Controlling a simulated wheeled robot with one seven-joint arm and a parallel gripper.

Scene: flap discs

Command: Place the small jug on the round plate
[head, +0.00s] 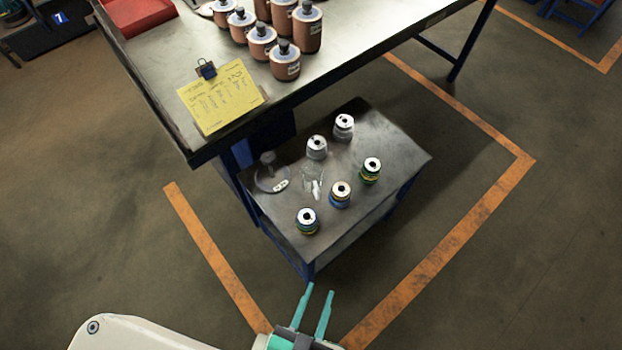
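A small clear jug (313,182), see-through and hard to make out, stands near the middle of the low side table. To its left lies a round, see-through disc that looks like the round plate (264,183), at the table's left edge. A greyish knob-like shape and a small white label show on it; I cannot tell whether they are part of it. The jug is apart from the plate. My gripper (319,291) has two teal fingers spread apart with nothing between them. It is in front of the side table's near corner, away from both things.
Several lidded cylinders stand around the jug on the side table (405,152), including a yellow-and-blue one (340,195) close by. The larger workbench (355,45) behind holds brown bottles (285,62), a yellow clipboard (220,97) and a red tray (132,14).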

